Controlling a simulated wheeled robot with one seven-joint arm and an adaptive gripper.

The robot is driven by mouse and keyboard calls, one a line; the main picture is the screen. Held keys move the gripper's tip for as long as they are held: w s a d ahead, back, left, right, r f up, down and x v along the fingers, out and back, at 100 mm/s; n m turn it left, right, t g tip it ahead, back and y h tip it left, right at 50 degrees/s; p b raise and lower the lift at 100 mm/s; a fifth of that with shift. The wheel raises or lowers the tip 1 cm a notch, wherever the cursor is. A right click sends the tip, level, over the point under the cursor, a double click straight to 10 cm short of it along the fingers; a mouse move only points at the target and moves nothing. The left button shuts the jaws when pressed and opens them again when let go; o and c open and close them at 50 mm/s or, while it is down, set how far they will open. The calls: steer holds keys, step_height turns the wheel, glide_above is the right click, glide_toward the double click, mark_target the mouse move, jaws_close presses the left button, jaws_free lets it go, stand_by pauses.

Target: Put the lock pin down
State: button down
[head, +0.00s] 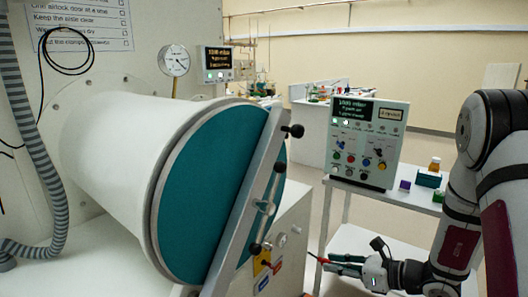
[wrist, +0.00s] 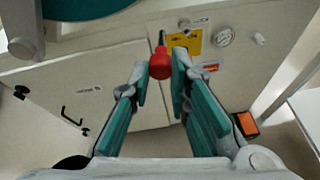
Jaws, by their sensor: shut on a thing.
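The lock pin has a red knob and a short dark shaft. It shows in the wrist view (wrist: 160,65) between the fingertips, with its shaft pointing away from me. In the head view its small red end (head: 319,260) shows at the gripper's left. My gripper (head: 338,265) is shut on the knob and holds the pin in front of the white cabinet below the airlock. It also shows in the wrist view (wrist: 160,74), with teal finger pads on both sides of the knob.
The round teal airlock door (head: 205,195) with its slanted clamp bar (head: 246,205) is left of my gripper. A yellow label (wrist: 184,42) is on the cabinet front. A control box (head: 367,145), purple cube (head: 405,185) and teal box (head: 428,179) stand on a cart.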

steer(key=shift+s+d+f+m+t+h, duration=0.1)
steer(key=shift+m+t+h, duration=0.75)
steer(key=shift+m+h, duration=0.25)
steer(key=shift+s+d+m+t+h, duration=0.1)
steer(key=shift+m+t+h, duration=0.85)
steer(key=shift+m, duration=0.25)
